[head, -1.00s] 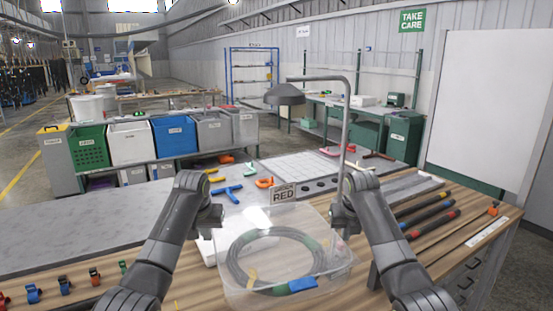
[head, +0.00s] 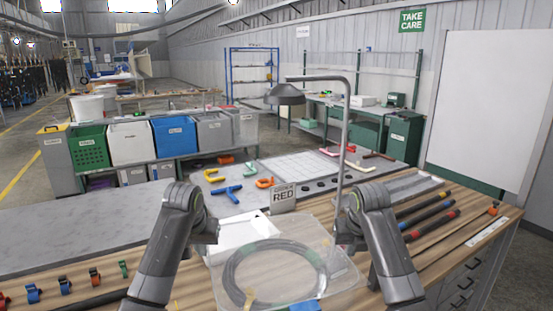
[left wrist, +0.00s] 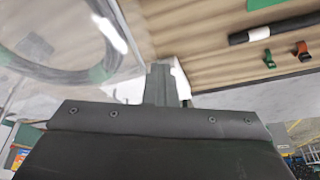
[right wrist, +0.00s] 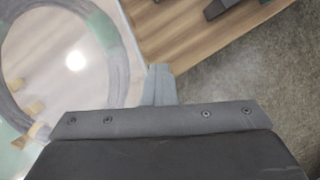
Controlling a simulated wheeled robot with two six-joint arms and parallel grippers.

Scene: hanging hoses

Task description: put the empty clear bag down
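The clear bag (head: 322,262) hangs between my two grippers, low over the near edge of the wooden bench. It does not look empty: a dark coiled hose (head: 232,272) with tan ties and a blue piece (head: 305,305) shows through the plastic. My left gripper (head: 208,248) is at the bag's upper left corner, and my right gripper (head: 340,246) is at its upper right corner. In both wrist views the fingers, left (left wrist: 160,85) and right (right wrist: 160,85), look closed together at the bag's edge. The bag's lower edge is cut off in the head view.
A lamp post (head: 343,150) rises close to my right gripper. Dark tubes (head: 425,210) lie at the right; small coloured clips (head: 95,277) lie at the left.

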